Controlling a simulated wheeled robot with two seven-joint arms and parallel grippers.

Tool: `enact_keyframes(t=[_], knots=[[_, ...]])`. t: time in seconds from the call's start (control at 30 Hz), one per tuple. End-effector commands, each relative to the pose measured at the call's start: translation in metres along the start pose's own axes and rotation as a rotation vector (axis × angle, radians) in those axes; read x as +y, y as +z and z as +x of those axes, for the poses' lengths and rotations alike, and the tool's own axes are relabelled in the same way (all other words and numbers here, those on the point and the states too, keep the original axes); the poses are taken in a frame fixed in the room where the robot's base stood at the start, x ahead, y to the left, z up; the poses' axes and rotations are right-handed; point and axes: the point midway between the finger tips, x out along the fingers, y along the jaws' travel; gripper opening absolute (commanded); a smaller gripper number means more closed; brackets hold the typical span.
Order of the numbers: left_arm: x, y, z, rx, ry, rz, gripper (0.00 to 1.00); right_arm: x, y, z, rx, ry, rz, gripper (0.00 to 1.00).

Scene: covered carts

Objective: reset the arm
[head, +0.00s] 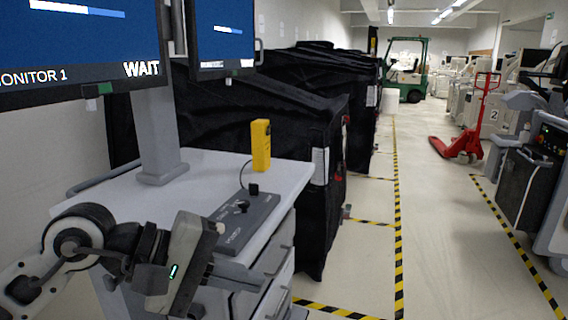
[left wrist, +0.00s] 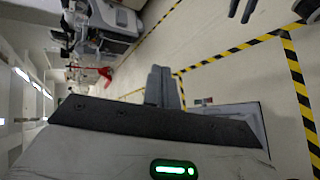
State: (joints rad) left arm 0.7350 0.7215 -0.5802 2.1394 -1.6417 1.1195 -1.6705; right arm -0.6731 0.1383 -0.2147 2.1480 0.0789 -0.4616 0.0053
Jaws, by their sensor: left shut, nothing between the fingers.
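My left arm comes in at the lower left of the head view. Its gripper (head: 200,268) is beside the front left part of the grey cart top, with a small green light on its housing. In the left wrist view the two grey fingers (left wrist: 162,86) lie together, shut and empty, with floor behind them.
A grey cart (head: 205,168) carries monitors, a yellow handheld box (head: 261,146) and a dark control panel (head: 240,222). Black-covered carts (head: 265,115) stand behind it. A red pallet jack (head: 465,140) and green forklift (head: 405,75) are farther off.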

Motion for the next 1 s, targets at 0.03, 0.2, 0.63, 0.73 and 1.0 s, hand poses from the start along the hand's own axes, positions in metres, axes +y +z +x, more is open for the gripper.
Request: enact_keyframes(t=[0.03, 0.2, 0.63, 0.73, 1.0], knots=[[0.000, 0.012, 0.008, -0.074, 0.057, -0.116, 0.00, 0.000, 0.001, 0.000, -0.002, 0.000, 0.000, 0.36], [0.015, 0.047, 0.019, -0.380, 0.291, -0.673, 0.00, 0.000, 0.003, -0.001, -0.007, 0.001, -0.001, 0.36], [-0.130, -0.050, 0.010, 1.158, -0.829, 2.272, 0.00, 0.001, 0.011, 0.000, -0.024, 0.007, -0.009, 0.36], [-0.202, -0.046, 0.023, 0.975, -0.733, 1.837, 0.00, 0.001, 0.012, 0.000, -0.024, 0.007, -0.010, 0.36], [-0.318, 0.005, 0.048, 0.702, -0.613, 1.124, 0.00, 0.002, 0.014, 0.001, -0.028, 0.007, -0.014, 0.36]])
